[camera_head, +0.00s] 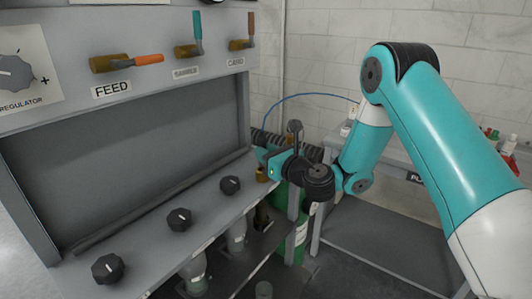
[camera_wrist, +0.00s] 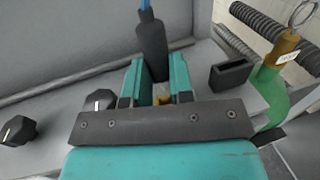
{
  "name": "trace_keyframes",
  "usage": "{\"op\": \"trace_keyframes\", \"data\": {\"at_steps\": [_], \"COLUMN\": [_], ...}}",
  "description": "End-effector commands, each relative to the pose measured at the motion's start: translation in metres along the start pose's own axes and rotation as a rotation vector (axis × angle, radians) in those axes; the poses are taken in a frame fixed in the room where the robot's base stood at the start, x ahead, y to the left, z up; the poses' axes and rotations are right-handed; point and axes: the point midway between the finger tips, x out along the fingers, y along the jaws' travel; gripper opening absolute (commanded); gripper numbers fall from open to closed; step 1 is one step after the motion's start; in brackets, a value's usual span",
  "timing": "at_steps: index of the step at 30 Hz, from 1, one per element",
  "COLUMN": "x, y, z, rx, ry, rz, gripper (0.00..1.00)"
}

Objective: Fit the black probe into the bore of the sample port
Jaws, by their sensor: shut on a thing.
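The black probe (camera_wrist: 152,42) stands roughly upright in the wrist view, with a blue cable from its top. My gripper (camera_wrist: 158,80) is shut on it, with a teal finger on each side. A brass fitting (camera_wrist: 162,99), apparently the sample port, shows partly between the fingers. In the head view my gripper (camera_head: 269,161) is at the far right end of the grey ledge, just above a small brass piece (camera_head: 262,175). The probe's lower end and the bore are hidden, so I cannot tell whether the tip is inside.
Black knobs (camera_head: 179,219) line the ledge (camera_head: 140,234) on the left. A black block (camera_wrist: 230,74) stands right of my fingers. Corrugated hoses (camera_wrist: 262,22) and a brass valve (camera_wrist: 284,49) on a green cylinder (camera_wrist: 275,103) are further right. Bottles hang below the ledge.

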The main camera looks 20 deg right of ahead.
Motion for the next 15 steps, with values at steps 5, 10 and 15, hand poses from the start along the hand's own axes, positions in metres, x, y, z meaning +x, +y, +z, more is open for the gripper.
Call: {"op": "trace_keyframes", "data": {"at_steps": [5,10,15], "x": [0.000,0.000,0.000], "y": [0.000,0.000,0.000], "z": [-0.003,-0.007,-0.011], "rx": [0.000,0.000,0.000], "ry": [0.000,0.000,0.000], "rz": [0.000,0.000,0.000], "gripper": [0.00,0.00,0.00]}}
